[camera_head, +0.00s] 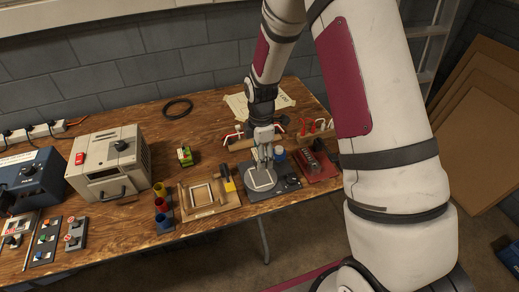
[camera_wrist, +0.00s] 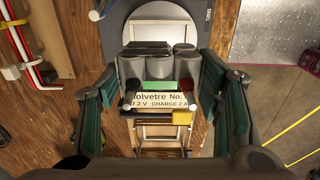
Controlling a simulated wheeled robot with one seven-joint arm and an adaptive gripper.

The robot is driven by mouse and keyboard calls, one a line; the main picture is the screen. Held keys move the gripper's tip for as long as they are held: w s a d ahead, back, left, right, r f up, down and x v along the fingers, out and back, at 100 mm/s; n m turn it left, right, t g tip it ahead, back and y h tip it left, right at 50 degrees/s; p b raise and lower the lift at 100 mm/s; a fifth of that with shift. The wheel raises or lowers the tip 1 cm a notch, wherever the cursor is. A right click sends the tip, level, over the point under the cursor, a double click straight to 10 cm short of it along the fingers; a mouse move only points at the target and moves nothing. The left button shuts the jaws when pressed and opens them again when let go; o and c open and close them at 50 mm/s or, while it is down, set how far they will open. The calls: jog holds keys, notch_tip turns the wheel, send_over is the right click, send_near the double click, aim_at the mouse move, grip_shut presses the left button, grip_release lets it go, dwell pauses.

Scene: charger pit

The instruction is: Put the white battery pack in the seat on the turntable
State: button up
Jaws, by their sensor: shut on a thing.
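The battery pack, with grey cells and a white label, is between my gripper's fingers (camera_wrist: 158,80) in the wrist view. Its label (camera_wrist: 155,99) faces the camera, with a dark and a red terminal beside it. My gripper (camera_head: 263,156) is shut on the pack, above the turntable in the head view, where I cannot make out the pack. The grey turntable (camera_wrist: 112,50) lies beyond the pack. The pale square seat (camera_head: 261,179) is on it and shows partly in the wrist view (camera_wrist: 166,31), with its near part hidden. I cannot tell the gap between pack and seat.
A wooden fixture with a pale frame (camera_head: 202,195) stands left of the turntable. A red tray (camera_head: 318,165) is to its right and a blue cylinder (camera_head: 279,155) close behind. A green pack (camera_head: 185,156), coloured cups (camera_head: 162,205) and a beige device (camera_head: 110,165) stand further left.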

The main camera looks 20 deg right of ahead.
jog(key=shift+f+b, duration=1.25)
jog(key=shift+f, duration=1.85)
jog(key=shift+f+b, duration=0.3)
jog(key=shift+f, duration=0.35)
jog(key=o, duration=1.6)
jog(key=shift+r+p, duration=1.55)
jog(key=shift+r, duration=1.95)
